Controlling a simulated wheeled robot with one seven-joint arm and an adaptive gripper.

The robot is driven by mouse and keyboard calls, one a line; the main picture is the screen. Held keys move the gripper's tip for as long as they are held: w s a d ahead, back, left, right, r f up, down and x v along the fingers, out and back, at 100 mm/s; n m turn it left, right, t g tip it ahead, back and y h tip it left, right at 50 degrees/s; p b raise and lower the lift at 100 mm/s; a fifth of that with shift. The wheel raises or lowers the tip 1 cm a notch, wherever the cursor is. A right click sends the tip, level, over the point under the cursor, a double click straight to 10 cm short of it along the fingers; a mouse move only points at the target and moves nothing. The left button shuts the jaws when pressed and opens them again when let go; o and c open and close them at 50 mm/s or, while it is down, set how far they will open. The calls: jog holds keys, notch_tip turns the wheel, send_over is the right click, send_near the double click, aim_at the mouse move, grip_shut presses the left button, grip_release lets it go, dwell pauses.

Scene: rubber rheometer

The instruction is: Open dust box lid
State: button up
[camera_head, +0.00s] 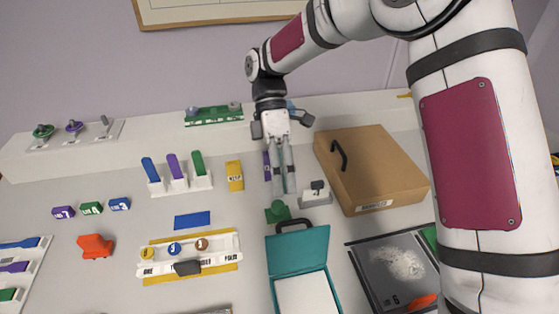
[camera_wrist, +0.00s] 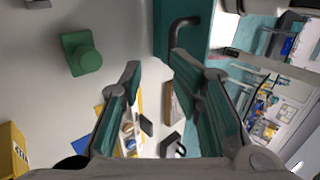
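Two boxes with black handles show, and I cannot read which one is the dust box. A closed tan box (camera_head: 370,165) lies right of my gripper, with a black handle (camera_head: 339,155) on its left part and a small label on its front. A teal case (camera_head: 297,250) with a white panel stands at the front centre; its black handle (camera_head: 292,225) is at its back edge. In the wrist view this handle (camera_wrist: 181,24) appears just beyond the fingertips. My gripper (camera_head: 284,185) points down, left of the tan box. In the wrist view its fingers (camera_wrist: 155,64) are apart, with nothing between them.
A green knob (camera_head: 278,211) and a small grey-white device (camera_head: 315,194) stand close to my gripper. A yellow box (camera_head: 235,176) and a rack of coloured pieces (camera_head: 179,184) are to the left. A dark tray (camera_head: 370,277) with white powder lies at front right.

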jog(key=v, duration=0.5)
jog(key=shift+s, duration=0.1)
jog(key=shift+r, duration=0.1)
jog(key=s+d+r+m+t+y, duration=0.1)
jog(key=s+d+r+m+t, duration=0.5)
jog(key=s+d+r+m, duration=0.45)
jog(key=s+d+m+t+y+p, duration=0.1)
jog(key=s+d+m+t, duration=0.5)
jog(key=s+d+m, duration=0.4)
jog(key=shift+s+t, duration=0.3)
jog(key=shift+s, duration=0.1)
